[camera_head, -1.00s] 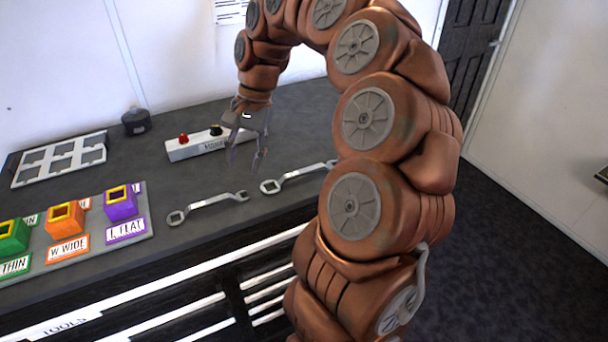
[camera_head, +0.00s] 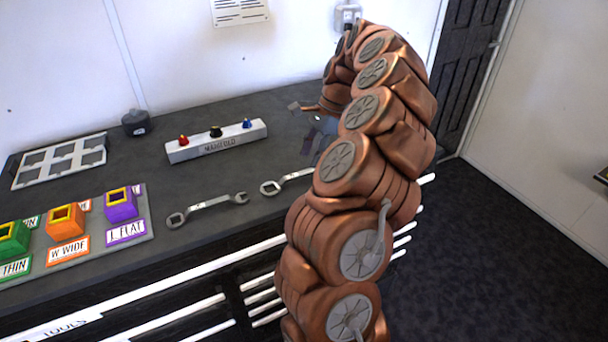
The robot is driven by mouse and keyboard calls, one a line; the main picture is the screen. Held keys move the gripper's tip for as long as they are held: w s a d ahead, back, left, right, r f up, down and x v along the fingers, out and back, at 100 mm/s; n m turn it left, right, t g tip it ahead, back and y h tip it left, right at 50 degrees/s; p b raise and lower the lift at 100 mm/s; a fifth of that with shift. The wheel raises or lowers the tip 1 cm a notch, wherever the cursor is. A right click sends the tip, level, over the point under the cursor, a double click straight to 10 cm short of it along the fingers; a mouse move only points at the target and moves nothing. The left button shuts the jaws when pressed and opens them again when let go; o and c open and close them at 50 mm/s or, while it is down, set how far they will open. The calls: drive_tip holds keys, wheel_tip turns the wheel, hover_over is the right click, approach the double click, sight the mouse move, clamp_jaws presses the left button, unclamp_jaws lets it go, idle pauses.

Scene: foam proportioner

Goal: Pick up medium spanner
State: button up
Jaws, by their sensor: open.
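Two silver spanners lie flat on the dark bench top. The left spanner (camera_head: 208,206) shows in full, with a ring at its left end and an open jaw at its right. The right spanner (camera_head: 287,183) shows its ring and part of its shaft; my arm hides its other end. I cannot tell which is the medium one. My gripper (camera_head: 309,142) is partly hidden behind my arm, above the bench and behind the right spanner as seen here. It is open, with no spanner seen in it.
A white manifold block (camera_head: 216,141) with red, black and blue knobs stands behind the spanners. A board (camera_head: 140,230) with green, orange and purple holders is at left. A pale rack (camera_head: 60,160) and a black round object (camera_head: 136,122) are farther back.

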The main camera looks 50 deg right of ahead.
sight(304, 172)
drive_tip(key=shift+p+x, duration=1.2)
drive_tip(key=shift+x, duration=1.55)
drive_tip(key=shift+s, duration=0.1)
clamp_jaws()
